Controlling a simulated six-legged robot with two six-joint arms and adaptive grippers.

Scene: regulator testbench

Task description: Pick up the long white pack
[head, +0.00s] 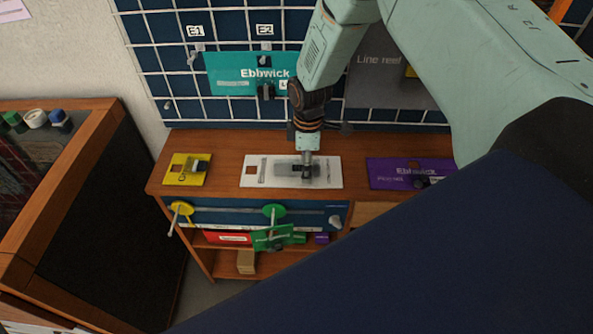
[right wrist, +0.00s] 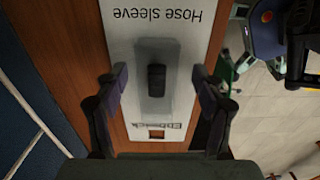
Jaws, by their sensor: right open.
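The long white pack (head: 251,173) lies flat on the wooden shelf top in the head view, below my right arm. In the right wrist view the white pack (right wrist: 190,62) reads "Hose sleeve" and "Ebbwick", with a grey patch and a black block (right wrist: 156,80) at its middle. My right gripper (right wrist: 158,78) is open, with a finger on either side of the block and nothing held. In the head view my right gripper (head: 307,170) is over the pack's right half and hides part of it. I cannot tell whether it touches. My left gripper is not in view.
A yellow pack (head: 186,178) lies left of the white one and a purple pack (head: 395,172) lies right. A teal "Ebbwick" pack (head: 235,72) hangs on the grid wall behind. Green and yellow tags (head: 273,212) stick out at the shelf front. A dark-panelled wooden cabinet (head: 110,190) stands left.

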